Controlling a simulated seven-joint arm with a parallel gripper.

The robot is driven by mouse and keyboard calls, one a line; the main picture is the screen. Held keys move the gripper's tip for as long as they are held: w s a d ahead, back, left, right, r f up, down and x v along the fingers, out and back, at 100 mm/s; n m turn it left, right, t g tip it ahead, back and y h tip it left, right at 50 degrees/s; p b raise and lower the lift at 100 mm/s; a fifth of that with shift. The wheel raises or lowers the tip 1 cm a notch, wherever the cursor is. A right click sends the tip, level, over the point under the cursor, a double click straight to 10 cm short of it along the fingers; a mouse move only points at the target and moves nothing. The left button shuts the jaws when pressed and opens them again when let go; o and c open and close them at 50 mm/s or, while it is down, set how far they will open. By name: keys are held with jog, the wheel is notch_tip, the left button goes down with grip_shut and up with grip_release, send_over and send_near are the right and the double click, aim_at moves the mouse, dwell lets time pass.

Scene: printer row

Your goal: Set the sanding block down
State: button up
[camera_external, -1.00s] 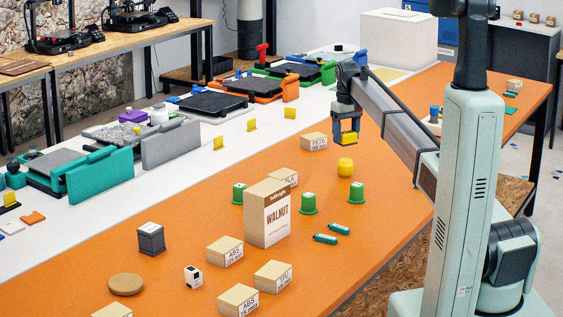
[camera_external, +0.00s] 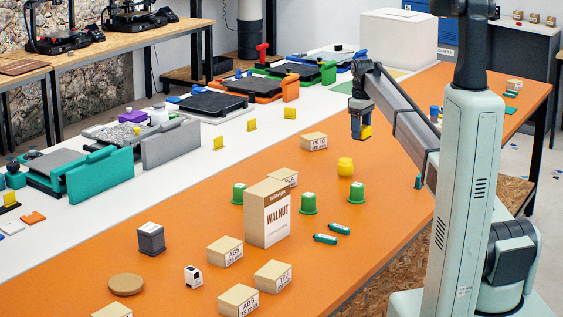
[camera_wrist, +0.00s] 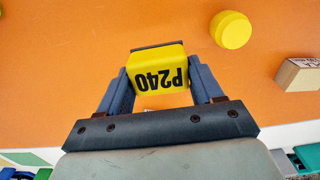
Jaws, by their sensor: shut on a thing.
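My gripper (camera_external: 361,125) is above the orange table (camera_external: 390,190), in the middle right of the external view. It is shut on the sanding block (camera_wrist: 159,72), a yellow block with a dark face, marked P240. In the wrist view the block sits between the two blue fingers, its lettering upside down. In the external view the block (camera_external: 366,132) shows as a small yellow patch at the fingertips. It is held in the air, apart from the table.
A yellow round pot (camera_external: 345,167) stands near, below the gripper; it also shows in the wrist view (camera_wrist: 231,30). A PETG box (camera_external: 314,142) is to the left. Orange table to the right looks clear.

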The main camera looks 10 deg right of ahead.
aim_at(359, 165)
jog(key=shift+f, duration=4.7)
jog(key=shift+f, duration=0.1)
jog(key=o, duration=1)
jog(key=shift+o, duration=0.2)
notch_tip(359, 165, up, 12)
jog(key=shift+r, duration=0.15)
